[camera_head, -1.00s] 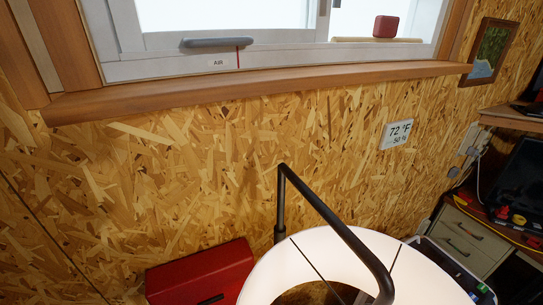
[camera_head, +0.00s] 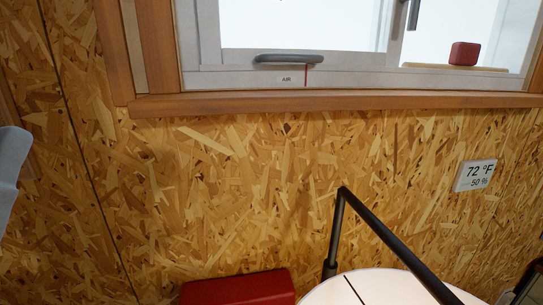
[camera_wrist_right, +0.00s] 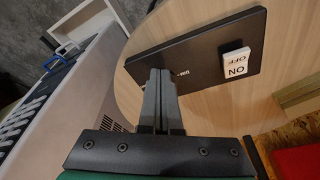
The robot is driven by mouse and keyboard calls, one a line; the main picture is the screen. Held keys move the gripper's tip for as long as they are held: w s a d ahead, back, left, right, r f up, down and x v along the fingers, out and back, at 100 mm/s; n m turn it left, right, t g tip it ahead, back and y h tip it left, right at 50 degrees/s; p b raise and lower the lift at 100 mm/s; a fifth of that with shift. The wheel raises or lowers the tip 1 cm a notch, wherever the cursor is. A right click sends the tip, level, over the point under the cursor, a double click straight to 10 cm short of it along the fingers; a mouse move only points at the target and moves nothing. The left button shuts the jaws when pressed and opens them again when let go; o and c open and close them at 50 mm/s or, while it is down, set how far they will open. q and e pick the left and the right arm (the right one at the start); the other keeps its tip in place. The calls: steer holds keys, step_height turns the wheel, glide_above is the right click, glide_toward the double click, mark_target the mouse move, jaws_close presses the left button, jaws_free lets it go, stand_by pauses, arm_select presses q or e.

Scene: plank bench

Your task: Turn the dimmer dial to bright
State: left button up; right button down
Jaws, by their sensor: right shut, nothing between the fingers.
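A black panel (camera_wrist_right: 215,48) lies on a round light-wood top in the right wrist view. It carries a white switch marked ON and OFF (camera_wrist_right: 236,64) and partly covered lettering that starts with "DIM". No dial shows; the fingers cover part of the panel by the lettering. My right gripper (camera_wrist_right: 160,72) is shut and empty, its fingertips over the near-left part of the panel. I cannot tell whether they touch anything. In the head view a lamp with a white shade (camera_head: 385,288) and a dark bent pole stands at the bottom. My left gripper is not in view.
In the right wrist view, the light-wood top (camera_wrist_right: 195,20) is bare around the panel, and a pale vented box (camera_wrist_right: 88,85) stands left.

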steer(key=shift+w, duration=0.2)
stand_by(0.3)
steer(key=shift+w+a, duration=0.1)
steer(key=shift+a, duration=0.2)
steer(key=shift+w+a, duration=0.15)
steer(key=shift+a, duration=0.25)
steer(key=shift+s+a, duration=0.15)
steer(key=shift+s, duration=0.2)
steer(key=shift+r+p, duration=0.1)
steer(key=shift+p, duration=0.2)
steer(key=p+v, duration=0.2)
steer(key=w+p+v, duration=0.1)
steer(key=p+v, duration=0.2)
steer(key=shift+d+r+p, duration=0.2)
steer(key=shift+r+p, duration=0.15)
steer(key=shift+r, duration=0.1)
